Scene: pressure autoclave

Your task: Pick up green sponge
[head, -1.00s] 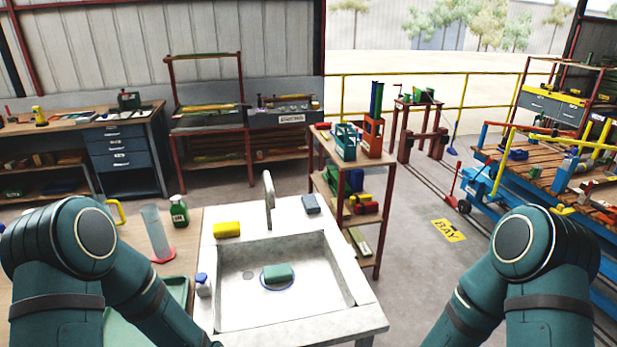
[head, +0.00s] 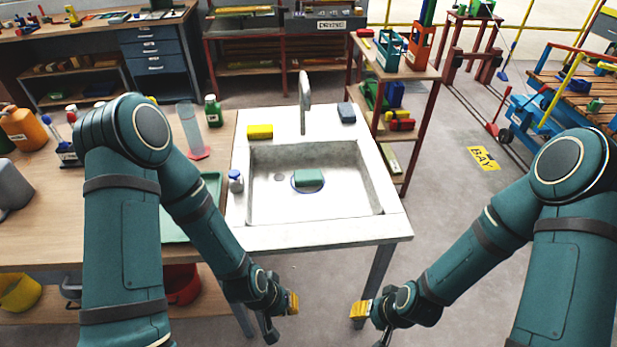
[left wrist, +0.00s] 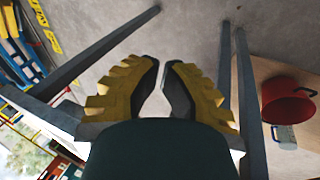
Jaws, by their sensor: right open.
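The green sponge (head: 309,177) lies in the sink basin (head: 345,203), on a round blue-rimmed item (head: 296,189) near the drain. My left gripper (head: 284,316) is low in front of the sink counter, below and apart from the sponge. In the left wrist view its two yellow-backed fingers (left wrist: 163,88) stand slightly apart with nothing between them. My right gripper (head: 367,319) is to its right, also in front of the counter, open and empty. The left wrist view shows floor and table legs; the sponge is not in it.
A yellow sponge (head: 260,132), a grey-blue block (head: 346,112) and the faucet (head: 304,100) are at the sink's back rim. A blue-capped bottle (head: 236,181) stands on the left rim. A green tray (head: 207,228) lies on the wooden bench. A red bucket (left wrist: 290,100) is below.

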